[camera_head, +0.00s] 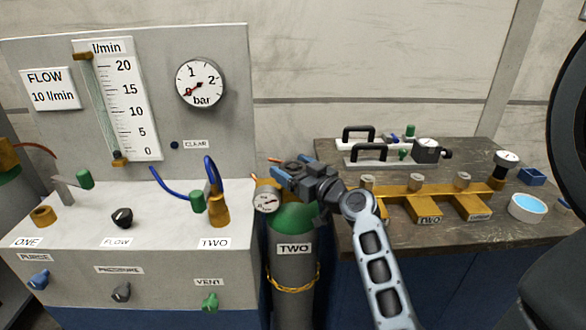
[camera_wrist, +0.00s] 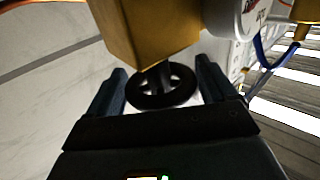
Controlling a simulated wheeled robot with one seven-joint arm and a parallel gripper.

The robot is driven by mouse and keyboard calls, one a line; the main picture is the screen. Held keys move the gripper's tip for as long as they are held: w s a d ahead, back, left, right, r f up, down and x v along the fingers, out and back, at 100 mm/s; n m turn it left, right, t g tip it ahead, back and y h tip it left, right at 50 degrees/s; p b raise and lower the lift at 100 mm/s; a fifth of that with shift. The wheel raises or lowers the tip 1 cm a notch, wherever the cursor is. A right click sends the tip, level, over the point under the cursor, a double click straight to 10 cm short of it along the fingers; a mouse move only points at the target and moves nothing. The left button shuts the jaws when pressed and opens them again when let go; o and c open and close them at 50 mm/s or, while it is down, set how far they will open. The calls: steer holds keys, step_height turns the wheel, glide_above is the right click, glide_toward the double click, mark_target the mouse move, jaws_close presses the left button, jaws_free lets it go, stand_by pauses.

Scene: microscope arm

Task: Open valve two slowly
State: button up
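The grey gas cylinder (camera_head: 294,265) labelled TWO, with a green shoulder, stands between the panel and the bench. Its small round gauge (camera_head: 267,199) shows on the left. My gripper (camera_head: 285,172) is over the top of the cylinder and hides its valve in the head view. In the wrist view, a black spoked handwheel (camera_wrist: 161,98) sits under a brass block (camera_wrist: 150,32). My gripper (camera_wrist: 163,78) is open there, one finger on each side of the wheel. The gaps look small; I cannot tell whether the fingers touch it.
The panel at left has a flow tube (camera_head: 117,100), a bar gauge (camera_head: 200,83) and a TWO fitting (camera_head: 217,208) with a blue hose (camera_head: 208,168). The dark bench (camera_head: 360,240) at right holds a brass manifold (camera_head: 425,205), black-handled equipment (camera_head: 362,152) and a blue-filled dish (camera_head: 528,207).

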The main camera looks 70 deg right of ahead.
steer(key=c, duration=0.7)
steer(key=shift+d+f+y+b, duration=0.1)
steer(key=shift+f+y+b, duration=0.3)
steer(key=shift+b, duration=0.6)
steer(key=n+t+y+b, duration=0.1)
steer(key=b, duration=0.2)
steer(key=shift+r+n+y+b, duration=0.1)
steer(key=shift+n+y+b, duration=0.2)
steer(key=shift+n+y, duration=0.1)
steer(key=n+t+y+b, duration=0.1)
steer(key=n+y+b, duration=0.1)
steer(key=y+b, duration=0.1)
steer(key=shift+y+b, duration=0.3)
steer(key=shift+b, duration=0.45)
steer(key=shift+r+n+y+b, duration=0.3)
steer(key=shift+n+y+b, duration=0.4)
steer(key=shift+n+y, duration=0.3)
steer(key=o, duration=1)
steer(key=shift+o, duration=0.2)
